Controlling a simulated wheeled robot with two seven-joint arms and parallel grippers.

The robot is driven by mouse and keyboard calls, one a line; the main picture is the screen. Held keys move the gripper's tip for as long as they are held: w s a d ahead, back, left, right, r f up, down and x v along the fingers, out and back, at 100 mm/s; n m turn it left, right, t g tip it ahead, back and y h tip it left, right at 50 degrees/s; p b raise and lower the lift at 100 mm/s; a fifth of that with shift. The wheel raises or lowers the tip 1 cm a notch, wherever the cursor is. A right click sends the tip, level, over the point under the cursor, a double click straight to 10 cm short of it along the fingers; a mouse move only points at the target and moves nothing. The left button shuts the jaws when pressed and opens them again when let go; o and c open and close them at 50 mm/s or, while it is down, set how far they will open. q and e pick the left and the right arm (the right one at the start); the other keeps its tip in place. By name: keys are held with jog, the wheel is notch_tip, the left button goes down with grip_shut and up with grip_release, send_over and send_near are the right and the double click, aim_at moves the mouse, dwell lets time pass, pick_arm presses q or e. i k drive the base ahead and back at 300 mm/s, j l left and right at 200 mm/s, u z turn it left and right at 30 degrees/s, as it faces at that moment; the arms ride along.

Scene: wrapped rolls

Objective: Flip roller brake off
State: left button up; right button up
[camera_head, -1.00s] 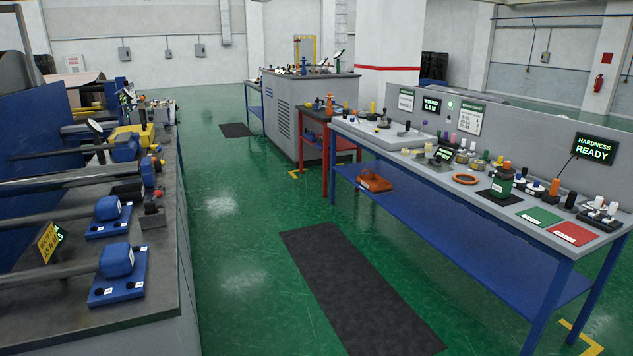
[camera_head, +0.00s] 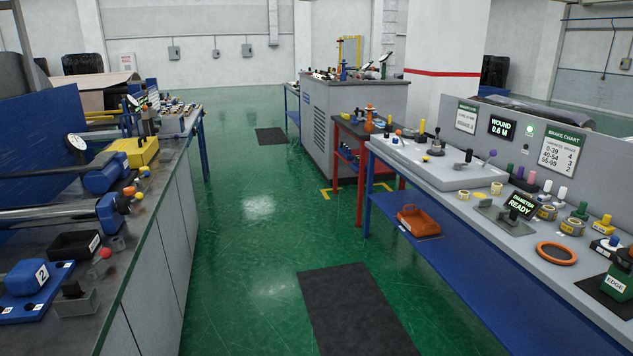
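I cannot tell which control is the roller brake. On the left bench (camera_head: 150,240), rollers with blue end blocks (camera_head: 105,176) lie across the top. Near its edge are a black-topped grey block (camera_head: 75,300), a red ball knob (camera_head: 106,253) and an orange knob (camera_head: 129,191). On the right bench, a raised grey panel (camera_head: 415,158) carries a black upright lever (camera_head: 436,146) and another black-handled control (camera_head: 464,160). A chart (camera_head: 564,150) headed "BRAKE CHART" stands behind. Neither of my grippers is in view.
A green-floored aisle (camera_head: 235,260) runs between the benches, with a black mat (camera_head: 358,308). A red table (camera_head: 365,130) and grey cabinet (camera_head: 340,110) stand ahead. Displays read "WOUND 0.6 M" (camera_head: 502,128) and "DIAMETER READY" (camera_head: 521,206). An orange bin (camera_head: 418,221) sits on the right bench's shelf.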

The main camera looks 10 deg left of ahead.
aim_at(140, 196)
jog(key=i+j+u, duration=0.15)
jog(key=i+u, duration=0.65)
jog(key=i+l+u, duration=0.25)
jog(key=i+u, duration=0.15)
jog(key=i, duration=0.2)
jog(key=i+l+u, duration=0.25)
jog(key=i+u, duration=0.2)
jog(key=i+l+u, duration=0.55)
jog(key=l, duration=0.2)
jog(key=i+l+u, duration=0.15)
jog(key=i+l+z, duration=0.1)
jog(key=i+z, duration=0.3)
jog(key=i+j+z, duration=0.1)
jog(key=i+z, duration=0.25)
jog(key=i, duration=0.3)
